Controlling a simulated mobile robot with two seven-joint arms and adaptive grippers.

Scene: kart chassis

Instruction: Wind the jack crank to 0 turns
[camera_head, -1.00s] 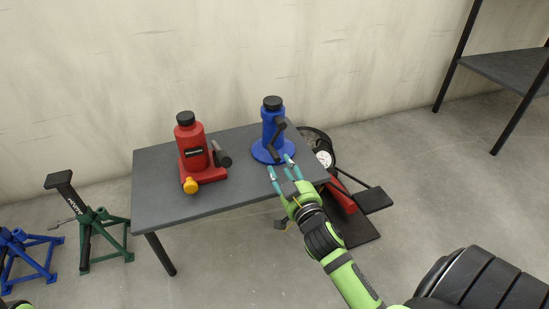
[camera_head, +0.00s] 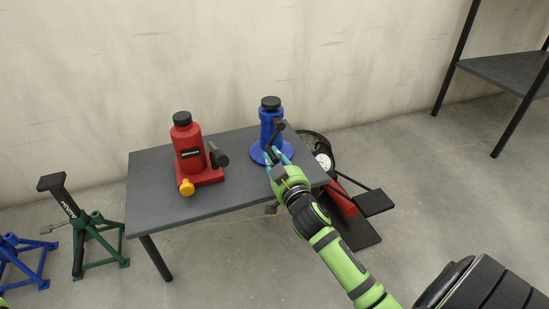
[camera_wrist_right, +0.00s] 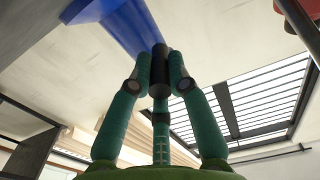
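The blue bottle jack (camera_head: 268,125) stands upright on the right part of the grey table, with a black cap. Its black crank (camera_head: 277,130) is on the side facing me. My right gripper (camera_head: 277,156) is at the crank, just in front of the jack. In the right wrist view, the teal fingers (camera_wrist_right: 160,72) close in on both sides of the black crank handle (camera_wrist_right: 159,58) and appear to touch it. The blue jack body (camera_wrist_right: 135,22) rises behind. My left gripper is not in view; only a green sliver shows at the lower left edge.
A red bottle jack (camera_head: 189,150) with a black handle and yellow knob stands left on the table (camera_head: 160,205). Green (camera_head: 100,240) and blue (camera_head: 30,262) jack stands are on the floor at left. A red and black floor item (camera_head: 343,200) lies beside the table, right of it.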

